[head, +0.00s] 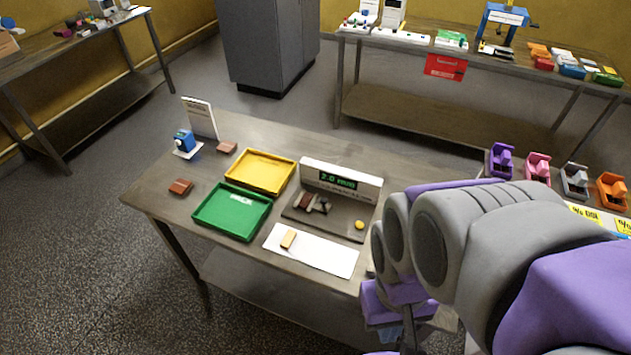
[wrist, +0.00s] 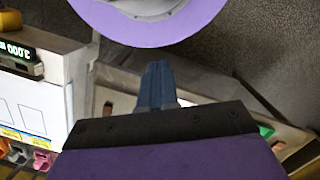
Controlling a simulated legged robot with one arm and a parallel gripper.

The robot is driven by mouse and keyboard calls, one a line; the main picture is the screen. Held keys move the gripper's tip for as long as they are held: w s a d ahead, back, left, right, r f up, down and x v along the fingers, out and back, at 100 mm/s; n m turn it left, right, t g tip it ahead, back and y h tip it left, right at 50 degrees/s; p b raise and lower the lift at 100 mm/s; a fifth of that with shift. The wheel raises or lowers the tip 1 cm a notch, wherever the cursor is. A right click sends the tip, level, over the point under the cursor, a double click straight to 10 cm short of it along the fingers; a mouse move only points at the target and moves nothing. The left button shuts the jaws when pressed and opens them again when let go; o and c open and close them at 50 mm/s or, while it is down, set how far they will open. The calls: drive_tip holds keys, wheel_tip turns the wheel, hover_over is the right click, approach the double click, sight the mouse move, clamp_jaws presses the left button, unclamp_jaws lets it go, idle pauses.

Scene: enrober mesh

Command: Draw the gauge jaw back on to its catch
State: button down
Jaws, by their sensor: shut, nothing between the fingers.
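The gauge (head: 340,183) stands on the near table, with a lit green readout on its upright white panel. On its dark base are a brown piece and small grey and dark parts, with a round yellow knob at the right. I cannot tell which small part is the jaw, nor make out its catch. My gripper (wrist: 157,70) shows in the wrist view with its blue-grey fingers together and empty. In the head view my arm fills the right side, to the right of the gauge and apart from it.
A yellow tray (head: 260,172), a green tray (head: 232,211) and a white sheet (head: 330,256) with a tan block (head: 288,239) lie around the gauge. Brown blocks (head: 180,187) and a small blue device (head: 185,141) stand farther left. Coloured dispensers (head: 537,167) stand at the right.

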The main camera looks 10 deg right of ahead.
drive_tip(key=c, duration=1.8)
unclamp_jaws()
drive_tip(key=shift+c, duration=0.2)
drive_tip(key=shift+o, duration=0.8)
drive_tip(key=shift+w, duration=0.1)
drive_tip(key=shift+o, duration=0.7)
drive_tip(key=shift+w+a+r, duration=0.1)
drive_tip(key=shift+w+r, duration=0.05)
drive_tip(key=shift+w, duration=0.2)
drive_tip(key=o, duration=0.6)
drive_tip(key=w+a+r+n, duration=0.1)
drive_tip(key=w, duration=0.3)
drive_tip(key=w+a+r+n, duration=0.1)
drive_tip(key=w, duration=0.4)
drive_tip(key=w+a+r+b, duration=0.1)
drive_tip(key=w, duration=0.3)
drive_tip(key=shift+w+n+t, duration=0.3)
drive_tip(key=shift+n, duration=0.1)
drive_tip(key=t+b, duration=0.1)
drive_tip(key=b, duration=0.2)
hover_over(324, 199)
wheel_tip(324, 199, down, 10)
wheel_tip(324, 199, down, 16)
drive_tip(key=b, duration=0.3)
drive_tip(key=shift+f, duration=0.15)
